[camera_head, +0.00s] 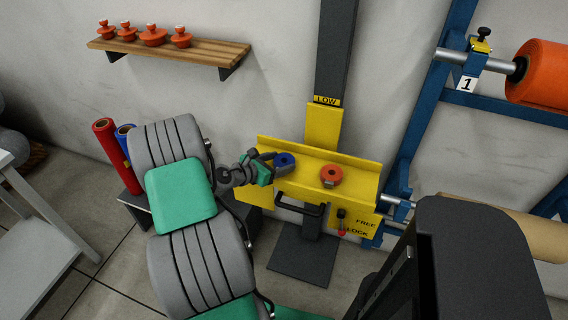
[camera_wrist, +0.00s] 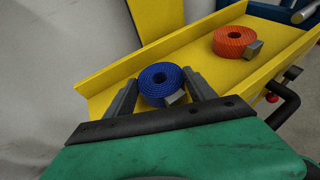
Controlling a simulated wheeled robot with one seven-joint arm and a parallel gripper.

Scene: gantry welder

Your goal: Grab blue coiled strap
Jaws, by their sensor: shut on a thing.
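The blue coiled strap (camera_head: 285,160) is at the left end of the yellow tray (camera_head: 352,166). In the wrist view the blue coiled strap (camera_wrist: 160,82) lies between the two fingers of my gripper (camera_wrist: 160,88), with a grey metal buckle on its near right side. My gripper (camera_head: 272,158) is shut on the strap, one finger at each side. The strap is flat and on or just above the tray floor; I cannot tell if it touches.
An orange coiled strap (camera_head: 331,176) with a grey buckle sits on the same tray to the right. The tray has a raised back wall. A black handle (camera_head: 300,206) and a red-knobbed lever (camera_head: 341,222) are at its front. A wooden shelf (camera_head: 205,49) holds orange pots.

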